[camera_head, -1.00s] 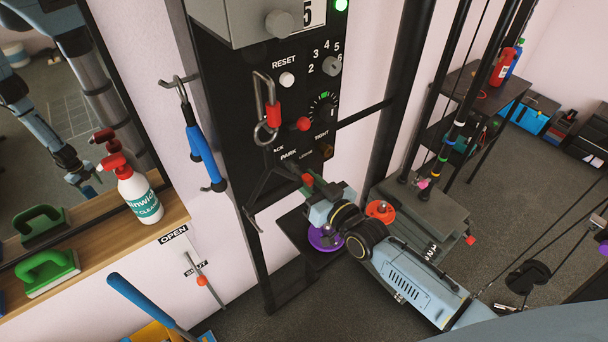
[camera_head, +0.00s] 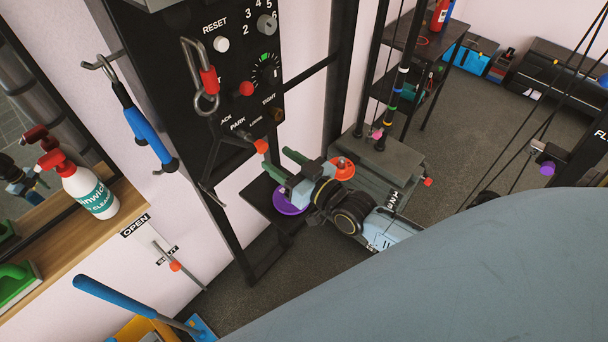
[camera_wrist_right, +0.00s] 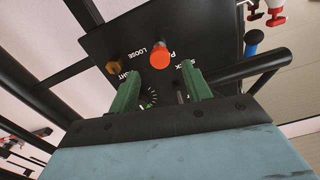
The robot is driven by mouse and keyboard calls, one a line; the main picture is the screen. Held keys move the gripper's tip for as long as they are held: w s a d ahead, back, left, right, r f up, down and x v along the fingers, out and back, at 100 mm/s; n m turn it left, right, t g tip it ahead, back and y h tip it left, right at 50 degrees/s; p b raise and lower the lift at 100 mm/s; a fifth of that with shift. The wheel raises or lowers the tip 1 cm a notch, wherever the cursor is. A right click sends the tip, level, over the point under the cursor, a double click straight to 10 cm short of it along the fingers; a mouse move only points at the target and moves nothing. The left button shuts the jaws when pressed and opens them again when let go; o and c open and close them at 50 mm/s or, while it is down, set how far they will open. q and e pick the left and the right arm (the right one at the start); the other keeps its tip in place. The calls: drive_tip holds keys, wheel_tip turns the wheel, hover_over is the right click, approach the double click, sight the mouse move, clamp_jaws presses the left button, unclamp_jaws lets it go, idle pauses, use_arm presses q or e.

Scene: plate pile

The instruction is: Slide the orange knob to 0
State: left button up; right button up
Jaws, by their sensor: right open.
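An orange knob (camera_head: 261,146) shows at the lower edge of the black panel (camera_head: 160,60), near the words PARK and LOOSE. In the right wrist view the orange knob (camera_wrist_right: 160,56) appears centred just beyond the fingertips. My right gripper (camera_head: 276,159) has two green fingers spread apart, just below and right of the knob, with nothing held. Its fingers also frame the lower side of the knob in the wrist view (camera_wrist_right: 161,75); contact cannot be told. No 0 mark is readable. My left gripper is not in view.
A red knob (camera_head: 246,89) and a hanging clip (camera_head: 205,85) are above on the panel. A purple disc (camera_head: 291,201) and a red-orange disc (camera_head: 341,168) lie close to the gripper. A blue-handled tool (camera_head: 150,138) hangs left. An orange-tipped OPEN/SHUT lever (camera_head: 175,267) is lower left.

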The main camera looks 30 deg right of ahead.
drive_tip(key=v, duration=0.7)
idle(0.4)
drive_tip(key=s+d+f+g+h+b, duration=0.1)
drive_tip(key=s+d+f+g+b, duration=0.15)
drive_tip(key=f, duration=0.75)
drive_tip(key=s+d+f+g+h+b, duration=0.1)
drive_tip(key=s+f+g+h, duration=0.15)
drive_tip(key=f, duration=0.85)
drive_tip(key=s+d+f+g+h+b, duration=0.1)
drive_tip(key=s+f+g+b, duration=0.15)
drive_tip(key=f, duration=0.75)
drive_tip(key=s+f+g+h+b, duration=0.1)
drive_tip(key=s+f+g, duration=0.3)
drive_tip(key=s+f, duration=0.7)
drive_tip(key=s+f+g+b, duration=0.4)
drive_tip(key=s+f, duration=0.7)
drive_tip(key=s, duration=0.5)
drive_tip(key=shift+s+a+f+h, duration=0.25)
drive_tip(key=shift+a+f+h, duration=0.1)
